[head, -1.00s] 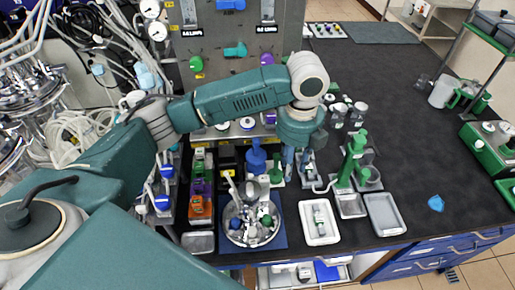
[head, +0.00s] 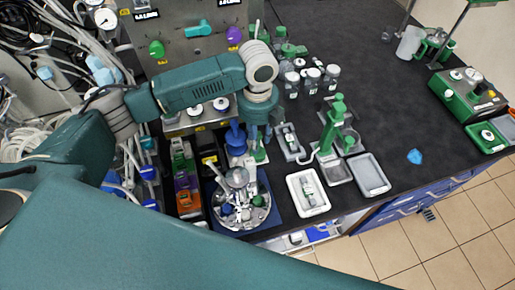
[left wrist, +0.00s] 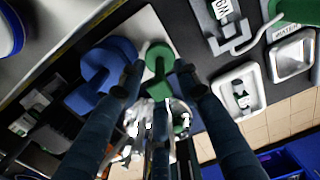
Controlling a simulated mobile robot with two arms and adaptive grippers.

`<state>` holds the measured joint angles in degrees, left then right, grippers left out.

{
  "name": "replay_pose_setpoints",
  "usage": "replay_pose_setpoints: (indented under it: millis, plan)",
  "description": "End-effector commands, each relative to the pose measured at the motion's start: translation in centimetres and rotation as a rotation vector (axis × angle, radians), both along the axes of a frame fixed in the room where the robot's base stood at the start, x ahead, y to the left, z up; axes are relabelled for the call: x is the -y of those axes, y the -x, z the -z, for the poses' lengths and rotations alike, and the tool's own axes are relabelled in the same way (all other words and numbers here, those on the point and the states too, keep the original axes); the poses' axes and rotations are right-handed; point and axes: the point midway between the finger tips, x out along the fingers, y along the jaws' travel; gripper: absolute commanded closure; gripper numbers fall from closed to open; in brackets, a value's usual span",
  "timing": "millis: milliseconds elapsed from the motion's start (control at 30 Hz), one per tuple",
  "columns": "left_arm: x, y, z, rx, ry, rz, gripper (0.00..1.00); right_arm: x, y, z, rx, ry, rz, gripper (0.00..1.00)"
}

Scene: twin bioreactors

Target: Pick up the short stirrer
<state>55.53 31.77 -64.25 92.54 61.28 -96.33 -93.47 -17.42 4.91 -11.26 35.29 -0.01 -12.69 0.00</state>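I cannot single out the short stirrer with certainty. A green upright piece (head: 259,156) stands behind the metal bowl and is partly hidden by my left gripper (head: 256,128). In the left wrist view this green piece (left wrist: 157,72) lies between the tips of my left gripper (left wrist: 156,78), whose dark fingers are spread, with no grasp visible. A blue piece (head: 236,139) stands just left of it; it also shows in the left wrist view (left wrist: 97,82). My right gripper is not in view.
A white tray (head: 293,185), a grey tray (head: 383,180) and a green stand (head: 333,125) are to the right. Several jars stand behind. The black bench (head: 370,90) is open farther right.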

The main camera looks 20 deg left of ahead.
Motion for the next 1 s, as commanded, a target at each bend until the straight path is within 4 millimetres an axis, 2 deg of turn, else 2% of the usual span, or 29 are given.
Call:
replay_pose_setpoints:
  millis: [33, 100, 300, 533, 567, 700, 1000]
  plan:
    - [0.0, 0.1, 0.5, -0.006, -0.002, -0.001, 0.67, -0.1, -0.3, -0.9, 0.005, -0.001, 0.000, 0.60]
    - [-0.1, -0.1, 1.6, -0.006, -0.002, -0.002, 0.67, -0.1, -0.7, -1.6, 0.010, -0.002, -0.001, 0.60]
    - [-0.1, -0.2, 3.9, -0.002, -0.001, 0.000, 0.67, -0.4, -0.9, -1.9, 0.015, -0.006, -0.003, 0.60]
    - [0.0, -0.2, 4.1, -0.001, -0.001, 0.001, 0.67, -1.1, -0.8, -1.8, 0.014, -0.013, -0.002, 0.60]
    - [0.0, -0.2, 4.1, -0.001, -0.001, 0.001, 0.71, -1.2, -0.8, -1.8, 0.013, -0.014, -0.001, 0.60]
    - [-0.1, -0.2, 4.1, -0.001, -0.001, 0.001, 0.99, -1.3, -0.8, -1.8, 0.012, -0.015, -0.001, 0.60]
    - [-0.1, -0.3, 4.0, 0.001, -0.001, 0.000, 1.00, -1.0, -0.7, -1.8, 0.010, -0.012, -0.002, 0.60]
